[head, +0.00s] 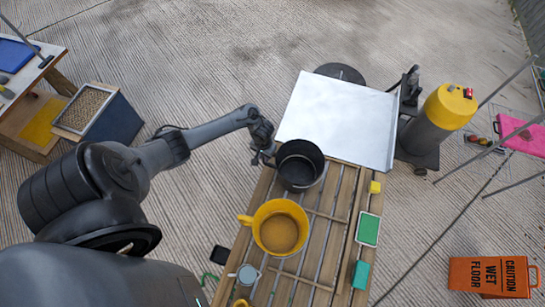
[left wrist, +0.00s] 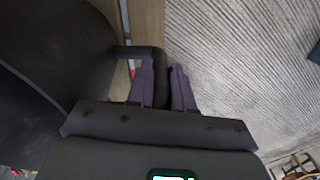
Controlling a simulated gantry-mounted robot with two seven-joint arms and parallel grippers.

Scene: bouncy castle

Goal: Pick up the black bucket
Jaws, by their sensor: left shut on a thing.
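The black bucket (head: 299,174) is at the far end of the slatted wooden table in the head view, open side up. My left gripper (head: 264,155) reaches it from the left and is shut on its handle, at the bucket's left side. In the left wrist view the two purple-grey fingers (left wrist: 164,88) close on the black handle (left wrist: 142,53), and the dark bucket body (left wrist: 60,45) fills the left side. I cannot tell whether the bucket's base touches the slats. My right gripper is not in view.
A yellow mug (head: 280,246) with brown contents stands just in front of the bucket. A white panel (head: 337,117) is behind it. The slatted table (head: 318,235) also holds a green-topped block (head: 368,229), a teal block (head: 360,274) and a small grey cup (head: 247,274).

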